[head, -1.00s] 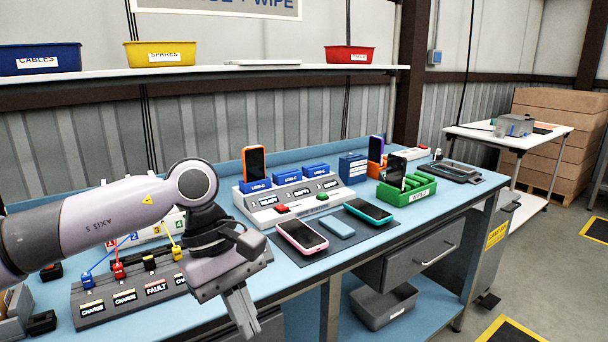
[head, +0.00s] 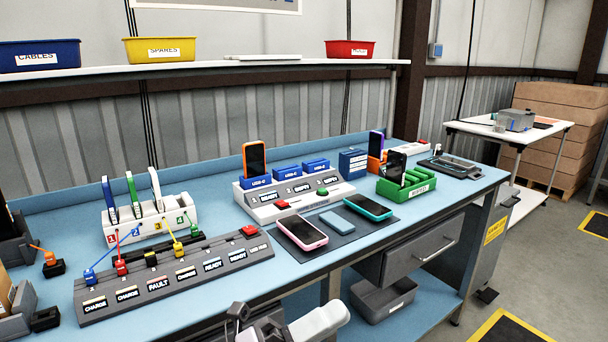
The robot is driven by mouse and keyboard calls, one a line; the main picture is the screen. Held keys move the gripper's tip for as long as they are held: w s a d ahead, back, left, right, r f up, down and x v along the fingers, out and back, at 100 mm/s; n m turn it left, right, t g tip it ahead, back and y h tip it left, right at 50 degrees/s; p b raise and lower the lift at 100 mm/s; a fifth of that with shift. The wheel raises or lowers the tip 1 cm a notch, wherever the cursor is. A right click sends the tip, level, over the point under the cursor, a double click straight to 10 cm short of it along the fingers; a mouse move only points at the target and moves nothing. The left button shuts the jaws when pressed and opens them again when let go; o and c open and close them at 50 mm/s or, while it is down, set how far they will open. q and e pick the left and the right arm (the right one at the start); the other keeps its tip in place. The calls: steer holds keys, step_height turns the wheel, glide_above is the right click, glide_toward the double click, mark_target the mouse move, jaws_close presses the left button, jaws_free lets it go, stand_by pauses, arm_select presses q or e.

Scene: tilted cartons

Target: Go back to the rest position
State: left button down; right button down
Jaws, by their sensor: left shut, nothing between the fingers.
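My left gripper (head: 262,329) shows only in part at the bottom edge of the head view, low in front of the bench. It is shut and holds nothing; its fingertips are hard to make out. It is apart from everything on the blue bench top (head: 225,250). My right gripper is not in view.
On the bench are a grey charging strip (head: 165,288) with coloured plugs, a white rack (head: 150,222), a phone station (head: 290,203), a pink phone (head: 301,233), a teal phone (head: 368,207) and a green holder (head: 407,186). An open grey bin (head: 383,305) sits below.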

arm_select(q)
steer(key=s+a+f+n+t+y, duration=0.1)
steer(key=a+f+n+t+y, duration=0.3)
steer(key=a+f+n+y, duration=0.7)
steer(key=s+a+f+n+t+y, duration=0.1)
steer(key=a+f+n+t+y, duration=0.4)
steer(key=f+n, duration=0.95)
steer(key=s+a+f+n+g+y, duration=0.4)
steer(key=s+a+f+n, duration=0.3)
steer(key=s, duration=0.3)
steer(key=shift+s+n+g+p, duration=0.15)
steer(key=shift+n+g+p, duration=0.25)
steer(key=shift+n+g, duration=0.2)
